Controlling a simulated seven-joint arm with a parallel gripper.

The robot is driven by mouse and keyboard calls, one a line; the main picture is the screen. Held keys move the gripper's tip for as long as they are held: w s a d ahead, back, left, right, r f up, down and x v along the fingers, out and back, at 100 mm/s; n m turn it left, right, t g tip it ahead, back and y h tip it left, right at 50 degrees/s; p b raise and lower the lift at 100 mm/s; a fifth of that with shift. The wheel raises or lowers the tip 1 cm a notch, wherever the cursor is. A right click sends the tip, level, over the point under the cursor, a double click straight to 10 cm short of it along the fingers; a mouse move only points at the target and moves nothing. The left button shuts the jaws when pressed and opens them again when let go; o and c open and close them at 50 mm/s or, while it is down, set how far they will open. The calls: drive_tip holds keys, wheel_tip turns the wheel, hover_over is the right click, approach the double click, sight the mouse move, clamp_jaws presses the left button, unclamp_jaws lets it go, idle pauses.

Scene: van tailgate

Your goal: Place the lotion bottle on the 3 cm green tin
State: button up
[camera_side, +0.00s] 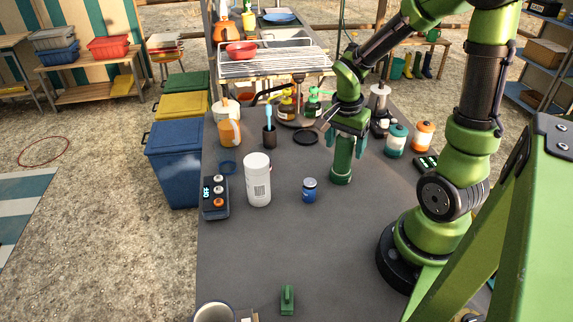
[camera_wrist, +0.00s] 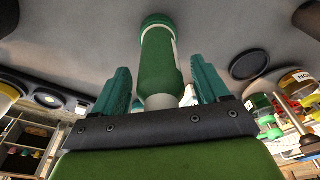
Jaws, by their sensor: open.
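A green bottle (camera_side: 343,160), which looks like the lotion bottle, stands upright on the dark table below my gripper (camera_side: 348,140). In the wrist view the green bottle (camera_wrist: 160,70) lies between the two teal fingers of my gripper (camera_wrist: 160,88), with a gap on each side. My gripper is open around its upper part. The bottle's pale neck shows near the palm. Its far end shows green with a pale edge; I cannot tell clearly whether that is the bottle's foot or a separate low green tin under it.
A blue jar (camera_side: 309,190) and a white canister (camera_side: 258,182) stand to the left. A teal jar (camera_side: 396,140) and an orange jar (camera_side: 423,135) are to the right. The front table is mostly clear around a green block (camera_side: 287,300).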

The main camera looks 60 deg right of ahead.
drive_tip(key=r, duration=0.3)
drive_tip(key=a+r, duration=0.1)
drive_tip(key=r, duration=0.3)
drive_tip(key=a+r, duration=0.1)
drive_tip(key=r, duration=0.3)
drive_tip(key=shift+r, duration=0.15)
drive_tip(key=s+a+r+n+t+y, duration=0.1)
drive_tip(key=a+r+n+t+y, duration=0.1)
drive_tip(key=a+n, duration=0.5)
drive_tip(key=s+a+r+n+t+y, duration=0.1)
drive_tip(key=a+r+n+t, duration=0.1)
drive_tip(key=a+n+t, duration=0.3)
drive_tip(key=a+n, duration=0.2)
drive_tip(key=a, duration=0.1)
drive_tip(key=shift+a+r+y, duration=0.2)
drive_tip(key=shift+r+y, duration=0.05)
drive_tip(key=shift+y, duration=0.15)
